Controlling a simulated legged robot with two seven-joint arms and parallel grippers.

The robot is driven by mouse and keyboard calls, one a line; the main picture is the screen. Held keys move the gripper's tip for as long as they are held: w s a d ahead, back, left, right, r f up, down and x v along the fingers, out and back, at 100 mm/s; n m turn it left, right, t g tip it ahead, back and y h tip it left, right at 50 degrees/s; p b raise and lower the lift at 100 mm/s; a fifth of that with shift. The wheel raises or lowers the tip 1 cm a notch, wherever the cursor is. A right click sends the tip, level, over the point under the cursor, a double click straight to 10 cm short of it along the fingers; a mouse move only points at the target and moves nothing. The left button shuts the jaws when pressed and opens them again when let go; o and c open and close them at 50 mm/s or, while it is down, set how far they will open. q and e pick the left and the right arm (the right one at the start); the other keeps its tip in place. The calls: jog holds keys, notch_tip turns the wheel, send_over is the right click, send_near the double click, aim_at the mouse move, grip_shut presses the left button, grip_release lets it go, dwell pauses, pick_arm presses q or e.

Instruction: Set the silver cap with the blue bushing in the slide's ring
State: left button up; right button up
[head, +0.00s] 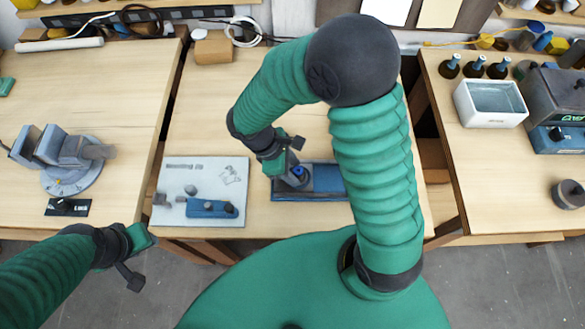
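The blue slide (325,181) lies near the front edge of the middle bench. At its left end is a small silver part with a bright blue centre (298,172), which looks like the cap and bushing. The slide's ring cannot be made out apart from it. My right gripper (284,172) comes down from above onto this left end, close against the silver part. Its fingertips are too small and covered to show whether they hold it. My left gripper (140,243) hangs at lower left, in front of the bench edge, away from the slide; its finger gap is unclear.
A pale board (175,215) with a blue block (211,208) and small grey parts lies left of the slide. A vise (50,148) stands on the left bench. A white bin (490,103) and grey machine (555,97) stand on the right bench. The middle bench's back is mostly clear.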

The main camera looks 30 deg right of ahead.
jog(key=shift+s+a+f, duration=0.2)
jog(key=shift+s+f, duration=0.05)
jog(key=shift+s, duration=0.1)
jog(key=p+v, duration=0.1)
jog(key=v, duration=1.6)
jog(key=shift+w+d+r, duration=0.2)
jog(key=shift+w+d, duration=0.05)
jog(key=d+p+v, duration=0.1)
jog(key=p+v, duration=0.7)
jog(key=p, duration=0.1)
jog(key=shift+s+r, duration=0.25)
jog(key=shift+r, duration=0.3)
jog(key=shift+a+f, duration=0.1)
